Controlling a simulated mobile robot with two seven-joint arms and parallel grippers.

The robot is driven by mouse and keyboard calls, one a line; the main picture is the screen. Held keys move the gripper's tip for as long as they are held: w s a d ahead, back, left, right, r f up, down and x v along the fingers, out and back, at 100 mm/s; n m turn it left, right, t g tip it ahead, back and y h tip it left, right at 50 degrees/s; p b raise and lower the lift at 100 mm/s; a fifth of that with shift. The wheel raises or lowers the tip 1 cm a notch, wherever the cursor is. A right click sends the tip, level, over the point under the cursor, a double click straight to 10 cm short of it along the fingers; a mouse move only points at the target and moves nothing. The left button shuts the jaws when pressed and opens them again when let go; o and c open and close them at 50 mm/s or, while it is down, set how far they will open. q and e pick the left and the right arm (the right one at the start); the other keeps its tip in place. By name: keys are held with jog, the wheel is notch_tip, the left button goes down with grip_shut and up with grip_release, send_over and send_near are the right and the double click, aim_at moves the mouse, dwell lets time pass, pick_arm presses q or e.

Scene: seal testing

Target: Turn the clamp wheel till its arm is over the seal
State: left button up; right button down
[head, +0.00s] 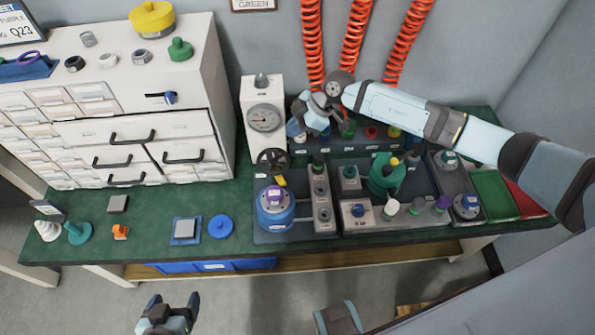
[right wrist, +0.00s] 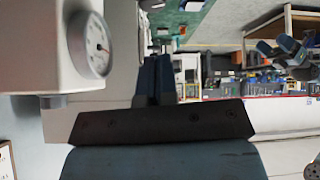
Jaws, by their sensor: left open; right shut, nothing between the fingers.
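A dark handwheel (head: 272,160), which looks like the clamp wheel, stands in front of the gauge unit on the bench. A short yellow piece (head: 281,181), perhaps its arm, shows just below it, close behind a blue round housing (head: 276,215) with a purple labelled top (head: 274,194). I cannot clearly make out the seal. My right gripper (head: 297,126) is shut and empty, beside the gauge unit, right of and behind the wheel, apart from it. Its fingers also show in the right wrist view (right wrist: 153,80). My left gripper (head: 168,312) is open and empty, low in front of the bench.
The gauge unit (head: 263,95) stands close to my right gripper. A green pot (head: 386,175), several small parts and green and red trays (head: 494,195) fill the bench's right side. A white drawer cabinet (head: 130,110) stands at left. Orange coiled hoses (head: 352,45) hang behind.

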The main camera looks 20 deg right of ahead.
aim_at(275, 163)
jog(key=s+d+f+n+g+h, duration=0.2)
jog(key=s+d+f+h, duration=0.15)
jog(key=d+f, duration=0.2)
pick_arm(q)
jog(key=shift+w+d+f+b, duration=0.25)
jog(key=shift+d+f+b, duration=0.1)
jog(key=shift+d+f, duration=0.1)
pick_arm(e)
jog(key=s+a+f, duration=0.1)
jog(key=a+f, duration=0.6)
jog(key=f, duration=0.1)
jog(key=shift+s+a+f, duration=0.15)
jog(key=shift+a+f, duration=0.15)
jog(key=shift+a, duration=0.05)
